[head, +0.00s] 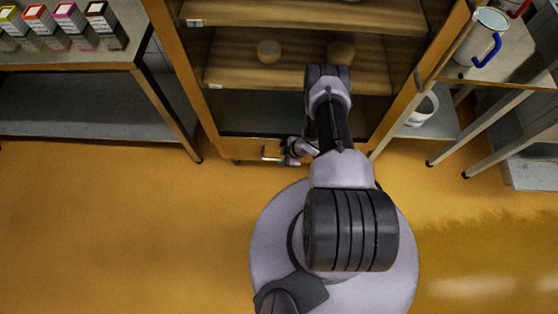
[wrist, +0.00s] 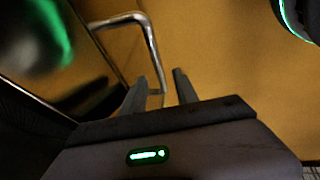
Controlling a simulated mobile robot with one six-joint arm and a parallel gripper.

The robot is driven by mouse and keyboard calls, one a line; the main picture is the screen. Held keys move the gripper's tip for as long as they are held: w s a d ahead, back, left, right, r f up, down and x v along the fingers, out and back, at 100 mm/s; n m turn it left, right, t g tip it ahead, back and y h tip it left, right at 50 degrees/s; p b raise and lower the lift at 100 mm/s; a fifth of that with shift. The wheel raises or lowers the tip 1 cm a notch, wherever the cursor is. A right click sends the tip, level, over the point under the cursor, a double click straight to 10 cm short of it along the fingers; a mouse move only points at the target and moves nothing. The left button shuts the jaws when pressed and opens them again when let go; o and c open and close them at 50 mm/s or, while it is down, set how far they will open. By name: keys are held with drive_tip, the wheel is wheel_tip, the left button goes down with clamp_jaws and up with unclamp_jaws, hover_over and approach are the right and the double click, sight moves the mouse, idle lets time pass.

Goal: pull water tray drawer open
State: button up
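The water tray drawer (head: 248,147) is a low wooden front at the foot of the cabinet in the head view. Its metal bar handle (head: 270,153) sticks out at the front. My gripper (head: 290,152) is just right of the handle, low by the cabinet's base. In the wrist view the shiny handle (wrist: 151,48) runs down toward my gripper (wrist: 159,78). The two fingers are apart, and the handle's near end shows between them. I cannot tell whether they touch it. My arm partly hides the cabinet front in the head view.
A table (head: 75,62) with several small coloured boxes stands left. A white jug (head: 482,38) with a blue handle stands on a right-hand table, a white container (head: 422,110) below. The orange floor (head: 120,220) is clear at left.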

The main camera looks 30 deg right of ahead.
sight(278, 159)
drive_tip(key=shift+b+x, duration=0.75)
drive_tip(key=shift+x, duration=1.2)
clamp_jaws()
